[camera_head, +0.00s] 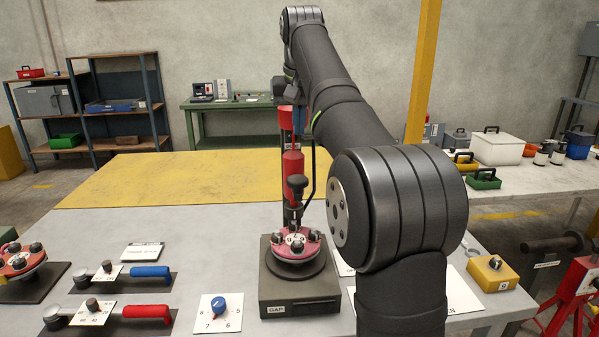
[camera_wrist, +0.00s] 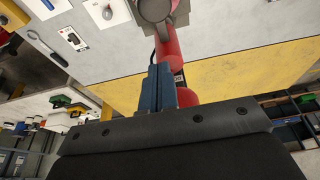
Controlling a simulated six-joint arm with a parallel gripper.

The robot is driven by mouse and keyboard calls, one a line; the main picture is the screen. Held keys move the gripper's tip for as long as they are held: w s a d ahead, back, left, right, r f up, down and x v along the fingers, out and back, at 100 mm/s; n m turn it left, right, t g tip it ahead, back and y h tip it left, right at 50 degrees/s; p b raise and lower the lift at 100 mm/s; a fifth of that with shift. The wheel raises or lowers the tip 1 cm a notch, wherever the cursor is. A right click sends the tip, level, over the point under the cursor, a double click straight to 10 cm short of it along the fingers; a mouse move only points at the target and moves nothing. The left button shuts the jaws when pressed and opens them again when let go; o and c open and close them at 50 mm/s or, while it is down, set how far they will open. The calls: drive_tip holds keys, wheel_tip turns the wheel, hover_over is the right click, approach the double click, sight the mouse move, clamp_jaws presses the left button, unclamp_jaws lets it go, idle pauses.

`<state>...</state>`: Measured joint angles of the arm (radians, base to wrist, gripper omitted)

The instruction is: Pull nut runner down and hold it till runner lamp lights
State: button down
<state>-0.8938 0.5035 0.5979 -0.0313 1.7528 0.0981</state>
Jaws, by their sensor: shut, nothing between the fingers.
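The red nut runner (camera_head: 293,165) hangs upright on its stand, above a red flanged part (camera_head: 296,245) with several dark nuts or knobs. This part sits on a dark round base on a grey box (camera_head: 299,290) labelled GAP. A dark knob on a stem stands in front of the runner. My gripper (camera_head: 299,118) is high beside the runner's upper part, partly hidden by my arm. In the wrist view its blue fingers (camera_wrist: 160,70) are shut and empty, close beside the red runner (camera_wrist: 178,65). I cannot tell if they touch it. I cannot make out a runner lamp.
Blue (camera_head: 150,272) and red (camera_head: 146,311) handled tools lie on plates at left. A blue dial (camera_head: 219,305) is on a card in front. A yellow box (camera_head: 492,273) sits at right. The yellow mat (camera_head: 150,180) behind is clear. My arm hides part of the bench.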

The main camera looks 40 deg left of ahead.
approach(298, 172)
drive_tip(key=f, duration=0.2)
drive_tip(key=s+d+f, duration=0.1)
drive_tip(key=f, duration=0.1)
drive_tip(key=s+f, duration=0.1)
drive_tip(key=f, duration=0.1)
drive_tip(key=shift+d+f, duration=0.15)
drive_tip(key=shift+f, duration=0.35)
wheel_tip(298, 172, down, 6)
drive_tip(key=shift+r, duration=0.1)
idle(0.7)
wheel_tip(298, 172, up, 5)
drive_tip(key=shift+f, duration=0.1)
drive_tip(key=v, duration=1)
drive_tip(key=shift+f, duration=0.15)
